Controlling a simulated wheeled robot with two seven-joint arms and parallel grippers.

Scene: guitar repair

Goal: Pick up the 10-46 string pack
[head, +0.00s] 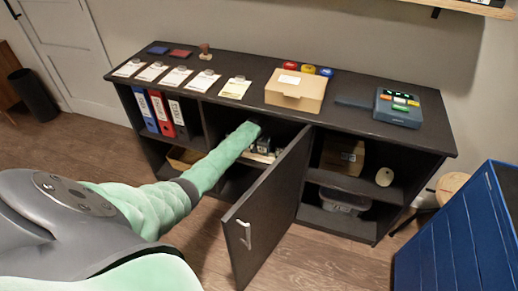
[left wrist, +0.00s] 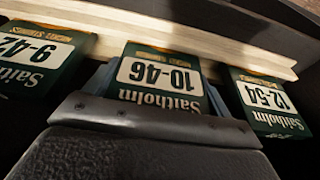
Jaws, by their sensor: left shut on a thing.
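The 10-46 string pack (left wrist: 160,76) is dark green with a white label, upside down in the left wrist view. It sits between the fingers of my left gripper (left wrist: 157,97), which is shut on it. Its lower part is hidden behind the gripper body. The 9-42 pack (left wrist: 38,52) is to its left and the 12-54 pack (left wrist: 268,100) to its right, both apart from it. In the head view my left arm reaches into the middle compartment of the dark cabinet (head: 330,118), where the gripper is hard to make out. My right gripper is not in view.
A pale wooden strip (left wrist: 200,42) runs behind the packs. The open cabinet door (head: 265,205) stands just right of my left arm. A cardboard box (head: 295,92) and several cards lie on the cabinet top. A blue cabinet (head: 460,235) stands at the right.

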